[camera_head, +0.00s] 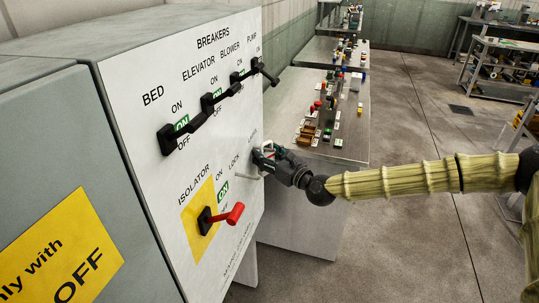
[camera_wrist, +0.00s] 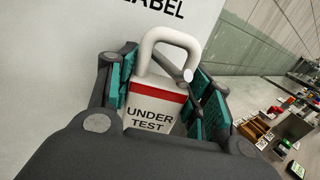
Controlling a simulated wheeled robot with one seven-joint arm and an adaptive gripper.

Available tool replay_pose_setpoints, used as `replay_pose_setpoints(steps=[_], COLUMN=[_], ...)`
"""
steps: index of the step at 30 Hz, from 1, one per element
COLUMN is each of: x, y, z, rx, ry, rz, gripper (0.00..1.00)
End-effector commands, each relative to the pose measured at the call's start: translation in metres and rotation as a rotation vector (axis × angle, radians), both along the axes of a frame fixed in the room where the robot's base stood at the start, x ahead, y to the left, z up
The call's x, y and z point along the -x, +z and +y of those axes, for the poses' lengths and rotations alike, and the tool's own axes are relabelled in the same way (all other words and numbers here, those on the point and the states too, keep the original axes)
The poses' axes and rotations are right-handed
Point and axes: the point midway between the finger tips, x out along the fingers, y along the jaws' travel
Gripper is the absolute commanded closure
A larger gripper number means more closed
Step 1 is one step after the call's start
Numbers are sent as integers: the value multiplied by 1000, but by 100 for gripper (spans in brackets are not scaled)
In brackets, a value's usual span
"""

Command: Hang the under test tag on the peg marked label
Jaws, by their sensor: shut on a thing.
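The under test tag (camera_wrist: 153,115) is white with a red band and the words UNDER TEST. My gripper (camera_wrist: 168,100) is shut on it, with green-padded fingers on both sides. A thick pale bent loop (camera_wrist: 170,37) stands above the tag, with a round grey end at its right. I cannot tell whether that end belongs to the loop or is a peg tip. The word LABEL (camera_wrist: 156,8) is on the panel just above. In the head view my gripper (camera_head: 264,157) is at the panel's right edge, largely hiding the tag and label peg.
A pale peg (camera_head: 248,177) sticks out of the panel (camera_head: 225,130) just below my gripper. The red isolator handle (camera_head: 228,214) and black breaker levers (camera_head: 222,97) also stick out. A bench (camera_head: 350,150) with small items stands behind. Open floor (camera_head: 400,240) lies to the right.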

Motion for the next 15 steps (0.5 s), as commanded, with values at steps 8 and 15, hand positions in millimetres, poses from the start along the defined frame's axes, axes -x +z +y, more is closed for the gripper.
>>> replay_pose_setpoints(steps=[8,15], x=[-2,-2], y=[-8,-10], z=[7,11], rx=[1,1], ry=[0,3], rz=[-1,1], gripper=[75,75])
